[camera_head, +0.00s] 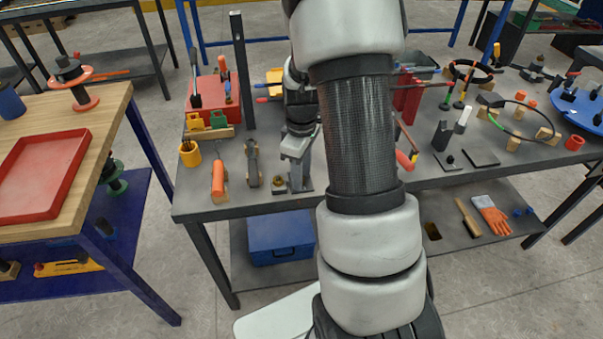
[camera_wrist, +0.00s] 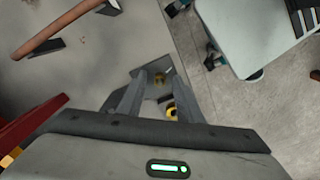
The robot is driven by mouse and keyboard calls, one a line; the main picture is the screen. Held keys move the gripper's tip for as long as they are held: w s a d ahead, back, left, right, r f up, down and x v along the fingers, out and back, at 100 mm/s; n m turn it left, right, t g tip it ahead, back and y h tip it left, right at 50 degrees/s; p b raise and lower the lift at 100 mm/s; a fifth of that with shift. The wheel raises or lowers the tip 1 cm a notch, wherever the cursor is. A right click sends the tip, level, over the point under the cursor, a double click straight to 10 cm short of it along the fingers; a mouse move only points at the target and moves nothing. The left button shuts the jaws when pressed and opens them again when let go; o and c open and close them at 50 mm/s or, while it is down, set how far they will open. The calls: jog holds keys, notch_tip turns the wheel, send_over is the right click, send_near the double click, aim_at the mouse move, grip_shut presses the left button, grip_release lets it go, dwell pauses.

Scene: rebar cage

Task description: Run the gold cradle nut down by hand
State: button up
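My gripper (camera_head: 299,180) points down at the front edge of the dark workbench in the head view. In the wrist view its two grey fingers (camera_wrist: 156,80) stand apart with a gap between them. A small gold piece on a dark block (camera_head: 279,182), which looks like the cradle nut, sits just left of the gripper. A yellow ring-like part (camera_wrist: 172,112) shows closer to the palm, partly hidden by the right finger. I cannot tell whether a finger touches either part.
On the workbench (camera_head: 330,199), a grey clamp-like tool (camera_head: 252,165) and an orange-handled tool (camera_head: 217,180) lie to the left. My arm hides the bench's middle.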

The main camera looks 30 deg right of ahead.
grip_shut()
jog(key=shift+m, duration=0.3)
